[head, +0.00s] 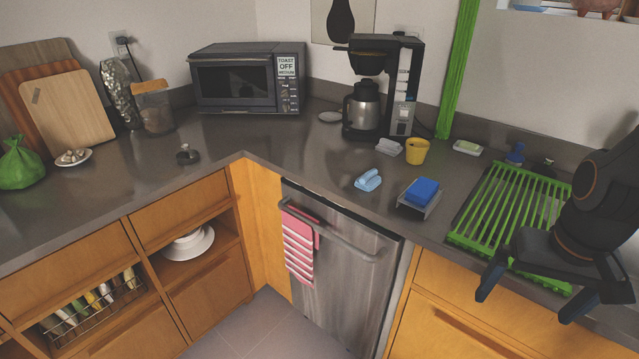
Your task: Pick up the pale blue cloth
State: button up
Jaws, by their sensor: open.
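The pale blue cloth (368,180) lies crumpled on the dark grey counter, left of a blue sponge in a grey holder. My gripper (522,301) is at the lower right, in front of the green drying rack. Its two fingers are spread apart and nothing is between them. It is well to the right of the cloth and nearer to the camera. The cloth is in full view and nothing touches it.
The blue sponge (422,190), yellow cup (417,151) and a grey cloth-like item (388,147) stand close to the cloth. The green rack (510,210) lies to the right. A coffee maker (403,90) stands behind. The counter (290,150) left of the cloth is clear.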

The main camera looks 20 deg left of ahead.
aim_at(369, 181)
jog(key=u, duration=2.55)
jog(key=i, duration=1.6)
jog(key=z, duration=3.25)
jog(key=i, duration=0.5)
jog(key=u, duration=0.05)
